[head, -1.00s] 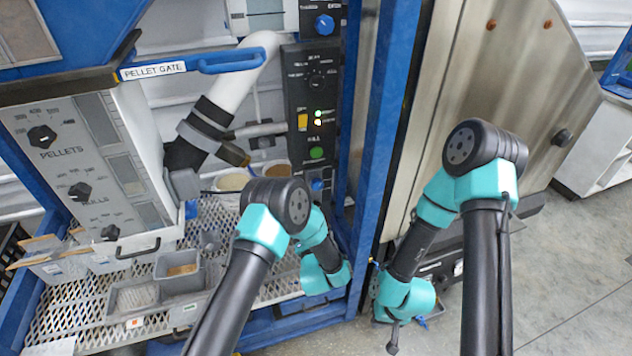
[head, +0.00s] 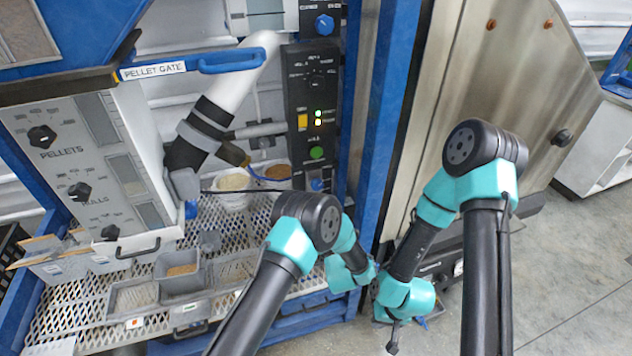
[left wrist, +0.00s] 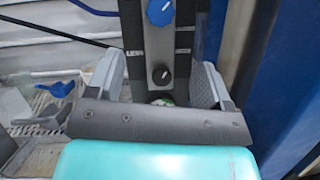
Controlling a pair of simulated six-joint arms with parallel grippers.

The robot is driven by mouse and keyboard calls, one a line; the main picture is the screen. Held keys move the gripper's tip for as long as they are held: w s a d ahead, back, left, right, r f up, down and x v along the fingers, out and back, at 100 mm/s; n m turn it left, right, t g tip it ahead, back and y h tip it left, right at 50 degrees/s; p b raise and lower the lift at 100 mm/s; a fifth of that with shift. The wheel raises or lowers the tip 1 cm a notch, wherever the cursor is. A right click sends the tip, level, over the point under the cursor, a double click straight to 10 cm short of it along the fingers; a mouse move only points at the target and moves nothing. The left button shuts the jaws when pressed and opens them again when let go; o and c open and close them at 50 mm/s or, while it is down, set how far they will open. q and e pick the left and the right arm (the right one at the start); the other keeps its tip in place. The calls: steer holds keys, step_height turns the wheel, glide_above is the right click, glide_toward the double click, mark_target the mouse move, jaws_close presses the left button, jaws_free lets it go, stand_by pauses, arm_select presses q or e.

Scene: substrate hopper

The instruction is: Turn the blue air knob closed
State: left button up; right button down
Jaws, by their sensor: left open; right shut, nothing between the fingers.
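The black control panel (head: 315,110) has a blue knob (head: 324,25) at its top and another blue knob (head: 317,185) low down, just above my left arm. I cannot read which is labelled air. The left wrist view shows a blue knob (left wrist: 160,11) with a white pointer line, and a black knob (left wrist: 160,75) below it. My left gripper (left wrist: 157,88) is open and empty, its fingers either side of the black knob in the picture, below the blue knob; contact is not visible. In the head view its fingers are hidden. My right gripper (head: 392,342) is shut and empty, low, away from the panel.
A blue frame post (head: 375,130) stands right of the panel. Left of it are a bent white pipe (head: 240,80), two bowls and a mesh shelf with grey bins (head: 180,272). A steel cabinet (head: 510,120) is on the right.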

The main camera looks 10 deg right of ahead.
mark_target(318, 188)
arm_select(q)
steer(key=x, duration=1.5)
steer(key=shift+w+r, duration=0.1)
steer(key=shift+w, duration=0.2)
steer(key=c, duration=0.9)
